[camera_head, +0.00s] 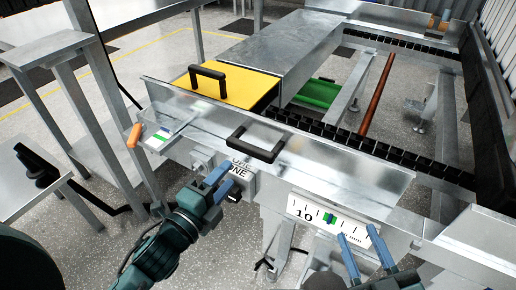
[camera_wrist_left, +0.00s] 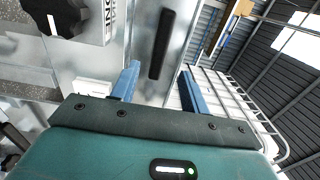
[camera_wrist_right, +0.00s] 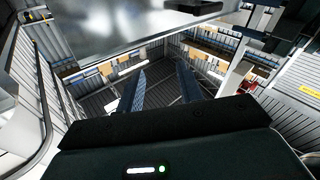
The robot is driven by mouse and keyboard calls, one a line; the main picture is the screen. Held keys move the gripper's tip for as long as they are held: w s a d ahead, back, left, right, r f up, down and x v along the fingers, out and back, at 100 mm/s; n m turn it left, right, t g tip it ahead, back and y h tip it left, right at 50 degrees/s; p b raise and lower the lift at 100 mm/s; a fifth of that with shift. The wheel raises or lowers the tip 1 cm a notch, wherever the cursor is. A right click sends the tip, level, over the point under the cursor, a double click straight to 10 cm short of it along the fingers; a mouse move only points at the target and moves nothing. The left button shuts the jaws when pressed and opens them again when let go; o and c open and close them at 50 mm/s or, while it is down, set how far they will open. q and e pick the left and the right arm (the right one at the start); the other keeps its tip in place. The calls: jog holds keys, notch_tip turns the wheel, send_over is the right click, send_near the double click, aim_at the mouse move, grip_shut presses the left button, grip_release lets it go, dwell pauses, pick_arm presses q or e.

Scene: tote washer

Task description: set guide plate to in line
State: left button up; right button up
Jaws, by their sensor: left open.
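A black bar handle (camera_head: 257,143) stands on the bare metal plate (camera_head: 330,165) along the near side of the conveyor; I take this to be the guide plate, though no name on it is readable. A white label (camera_head: 239,168) with partly hidden lettering sits below the handle. My left gripper (camera_head: 225,182) is open and empty in front of this label. In the left wrist view a black bar (camera_wrist_left: 162,43) shows beyond and between its fingers, apart from them. My right gripper (camera_head: 356,244) is open and empty, in front of a scale plate.
The scale plate (camera_head: 333,218) has a "10" and a green marker. A black knob (camera_wrist_left: 62,16) shows in the left wrist view. A yellow cover (camera_head: 235,88) with a black handle, an orange-tipped lever (camera_head: 134,136) and a black chain conveyor (camera_head: 345,142) are nearby.

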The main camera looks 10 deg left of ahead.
aim_at(247, 153)
pick_arm(q)
jog(key=b+x, duration=0.2)
jog(key=x, duration=1)
jog(key=shift+w+d, duration=0.15)
jog(key=shift+w, duration=0.1)
grip_shut()
